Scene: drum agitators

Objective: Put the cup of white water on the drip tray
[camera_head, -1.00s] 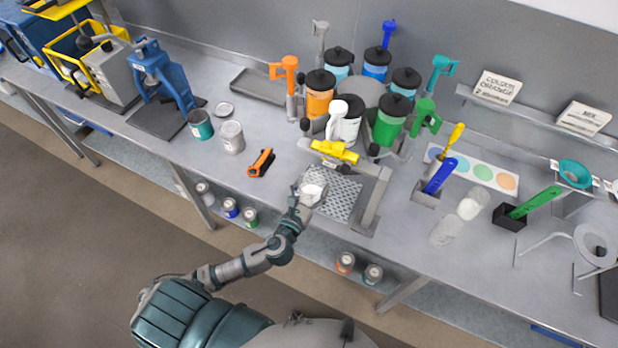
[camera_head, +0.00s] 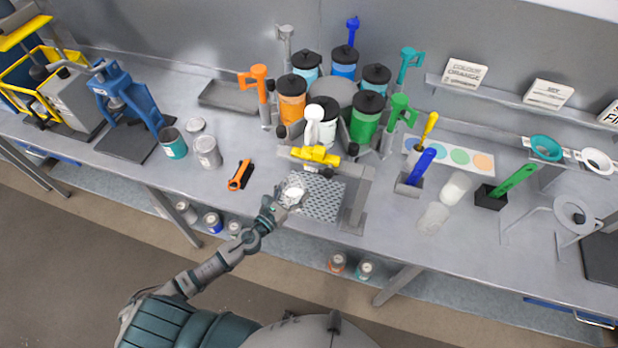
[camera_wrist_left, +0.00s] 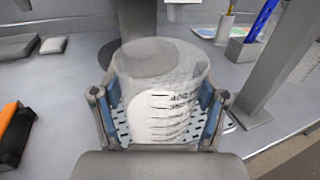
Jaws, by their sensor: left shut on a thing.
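My left gripper (camera_head: 280,204) is shut on a clear cup with white liquid in it (camera_head: 292,194). The cup, with dark volume marks, also shows upright between the blue-padded fingers in the left wrist view (camera_wrist_left: 162,95). The drip tray (camera_head: 325,200), a perforated grey plate, lies under the yellow-handled dispenser frame (camera_head: 316,156). The cup is at the tray's left edge; part of the perforated plate shows behind and below it in the wrist view. I cannot tell whether the cup's base touches the tray. My right gripper is not in view.
An orange and black tool (camera_head: 240,175) lies left of the tray. The colour canisters (camera_head: 365,118) stand behind the frame. The frame's post (camera_head: 356,205) stands at the tray's right. Clear cups (camera_head: 434,218) stand farther right. Several cans stand on the shelf below.

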